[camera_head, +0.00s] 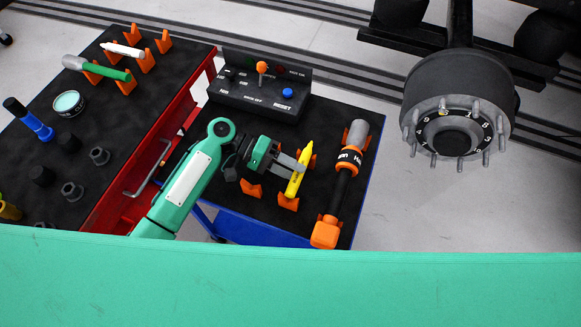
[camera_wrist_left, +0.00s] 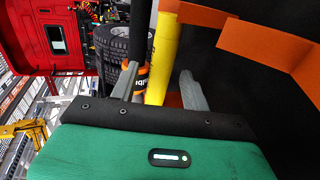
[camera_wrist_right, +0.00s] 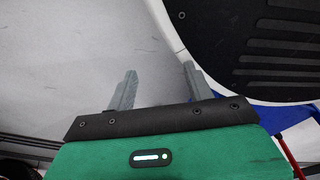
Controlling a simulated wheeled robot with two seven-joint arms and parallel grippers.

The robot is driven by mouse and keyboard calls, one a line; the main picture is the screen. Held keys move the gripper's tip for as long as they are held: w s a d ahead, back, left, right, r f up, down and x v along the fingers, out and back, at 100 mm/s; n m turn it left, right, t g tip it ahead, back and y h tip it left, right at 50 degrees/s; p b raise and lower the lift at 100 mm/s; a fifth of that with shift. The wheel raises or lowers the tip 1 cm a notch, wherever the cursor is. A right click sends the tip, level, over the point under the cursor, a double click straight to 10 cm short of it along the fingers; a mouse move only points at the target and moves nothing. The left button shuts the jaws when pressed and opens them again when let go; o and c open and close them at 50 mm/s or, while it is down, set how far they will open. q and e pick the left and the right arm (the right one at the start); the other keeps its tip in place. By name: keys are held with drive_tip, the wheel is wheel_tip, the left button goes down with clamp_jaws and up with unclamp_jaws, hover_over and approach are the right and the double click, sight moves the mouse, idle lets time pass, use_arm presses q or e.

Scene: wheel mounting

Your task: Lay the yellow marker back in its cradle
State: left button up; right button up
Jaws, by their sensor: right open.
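The yellow marker (camera_head: 299,170) lies aslant along a pair of orange cradle supports (camera_head: 288,204) on the black top of the blue cart. It appears to rest in them, though exact contact is hard to see. My left gripper (camera_head: 295,166) is at the marker's middle. In the left wrist view the marker (camera_wrist_left: 163,50) stands between the two fingers, with small gaps beside it, so the gripper (camera_wrist_left: 158,80) looks open around it. My right gripper (camera_wrist_right: 158,82) shows only in its wrist view, open and empty above pale floor.
An orange and grey tool (camera_head: 343,185) lies right of the marker. An empty orange support (camera_head: 250,188) is to its left. A control box (camera_head: 258,88) stands behind. The red cart (camera_head: 125,195) holds more tools at left. A wheel hub (camera_head: 456,130) hangs at right.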

use_arm(q)
drive_tip(key=b+v, duration=0.1)
drive_tip(key=v, duration=1.3)
drive_tip(key=shift+b, duration=0.3)
use_arm(e)
drive_tip(key=w+a+r, duration=0.2)
drive_tip(key=w+r, duration=0.3)
drive_tip(key=shift+r, duration=0.15)
use_arm(q)
drive_tip(key=shift+f, duration=0.15)
use_arm(e)
drive_tip(key=shift+s, duration=0.1)
